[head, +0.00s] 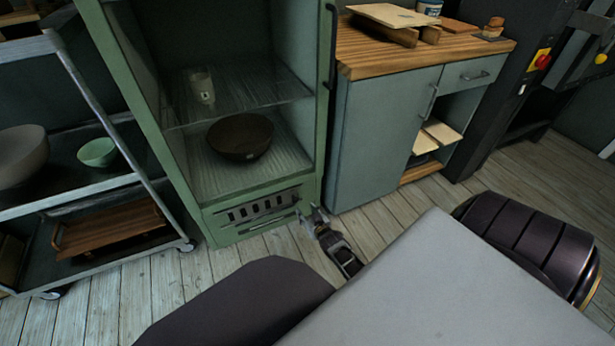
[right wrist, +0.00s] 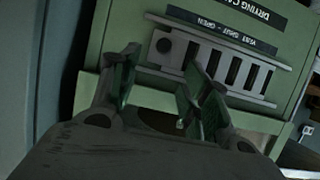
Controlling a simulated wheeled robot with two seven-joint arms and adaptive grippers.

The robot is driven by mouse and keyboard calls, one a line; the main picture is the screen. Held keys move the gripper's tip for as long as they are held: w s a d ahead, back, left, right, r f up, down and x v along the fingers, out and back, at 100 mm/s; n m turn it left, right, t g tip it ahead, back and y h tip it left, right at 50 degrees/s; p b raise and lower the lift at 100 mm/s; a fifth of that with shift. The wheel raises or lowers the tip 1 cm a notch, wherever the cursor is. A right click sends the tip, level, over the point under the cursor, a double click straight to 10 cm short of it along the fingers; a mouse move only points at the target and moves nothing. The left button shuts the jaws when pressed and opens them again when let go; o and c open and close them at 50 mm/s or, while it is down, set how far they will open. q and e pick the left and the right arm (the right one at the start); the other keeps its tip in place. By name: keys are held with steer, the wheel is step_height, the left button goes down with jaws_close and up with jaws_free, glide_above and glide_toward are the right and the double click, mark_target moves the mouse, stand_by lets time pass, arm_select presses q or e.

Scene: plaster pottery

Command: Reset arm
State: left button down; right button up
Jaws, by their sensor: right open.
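My right gripper (head: 312,214) is low in front of the green drying cabinet (head: 222,190), by the right end of its bottom vent panel. In the right wrist view the gripper (right wrist: 160,64) shows two fingers spread apart with nothing between them. The slotted vent plate (right wrist: 225,70) lies just beyond the fingertips; I cannot tell whether they touch the cabinet. A dark brown bowl (head: 240,137) sits on the cabinet's lower shelf, and a pale cup (head: 202,88) stands on the glass shelf above. My left gripper is not in view.
At the left a wheeled metal rack (head: 165,246) holds a grey bowl (head: 22,156), a green bowl (head: 97,152) and a wooden tray (head: 110,229). At the right a blue-grey cupboard (head: 380,135) has a wooden top with boards (head: 390,16). Some plank floor (head: 120,300) is clear.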

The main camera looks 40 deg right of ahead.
stand_by(0.7)
